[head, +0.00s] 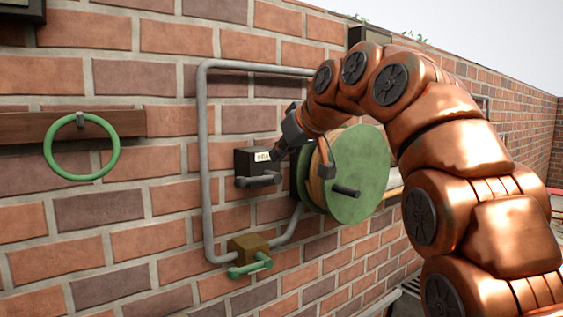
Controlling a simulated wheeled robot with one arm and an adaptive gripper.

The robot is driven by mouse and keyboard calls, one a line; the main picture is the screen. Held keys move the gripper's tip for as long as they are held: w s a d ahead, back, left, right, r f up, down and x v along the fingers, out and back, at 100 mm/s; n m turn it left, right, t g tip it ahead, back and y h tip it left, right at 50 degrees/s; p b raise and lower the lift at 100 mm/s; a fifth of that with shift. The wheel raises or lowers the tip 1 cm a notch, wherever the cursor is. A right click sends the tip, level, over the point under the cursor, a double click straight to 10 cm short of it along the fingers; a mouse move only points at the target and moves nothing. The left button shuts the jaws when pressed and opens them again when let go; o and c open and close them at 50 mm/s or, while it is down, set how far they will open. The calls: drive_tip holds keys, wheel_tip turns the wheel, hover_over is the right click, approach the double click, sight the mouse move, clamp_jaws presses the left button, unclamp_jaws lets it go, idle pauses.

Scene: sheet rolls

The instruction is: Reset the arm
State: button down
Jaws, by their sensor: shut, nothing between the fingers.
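My copper-coloured arm curves from the lower right up and over to the wall. My gripper (277,154) is at its far end, small and partly turned away, with its fingers shut and nothing seen in them. It is close to the right side of a dark wall box (245,164) with a small pale label and a grey lever below. I cannot tell whether the gripper touches the box. A green-sided reel (364,165) with a dark crank handle stands just right of the gripper, partly behind my arm.
A grey pipe (206,160) frames the box and runs to a brass valve block (248,247) with a green handle (250,267). A green ring (49,157) hangs from a wooden rail (22,128) at left. The brick wall recedes to the right.

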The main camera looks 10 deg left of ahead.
drive_tip(key=s+d+f+m+g+h, duration=0.1)
drive_tip(key=s+d+f+m+g, duration=0.1)
drive_tip(key=s+d+f, duration=0.45)
drive_tip(key=s+d+f+m+g+h, duration=0.1)
drive_tip(key=d+f+m+h, duration=0.15)
drive_tip(key=f, duration=0.65)
drive_tip(key=s+d+f+m+g+h, duration=0.1)
drive_tip(key=s+d+f+g, duration=0.1)
drive_tip(key=s+d+f, duration=0.35)
drive_tip(key=s+d+f+m+g+h, duration=0.1)
drive_tip(key=s+d+f+m+g, duration=0.15)
drive_tip(key=s+d+f, duration=0.75)
drive_tip(key=s+d+f+m+g+h, duration=0.15)
drive_tip(key=s+f+g, duration=0.25)
drive_tip(key=s+f, duration=1.2)
wheel_tip(320, 180, up, 22)
drive_tip(key=s+t+p, duration=0.1)
drive_tip(key=s+p, duration=0.1)
drive_tip(key=p, duration=1.5)
drive_tip(key=shift+s+a+f+n+p, duration=0.2)
drive_tip(key=shift+s+a+n+p, duration=0.05)
drive_tip(key=shift+s+n+p, duration=0.1)
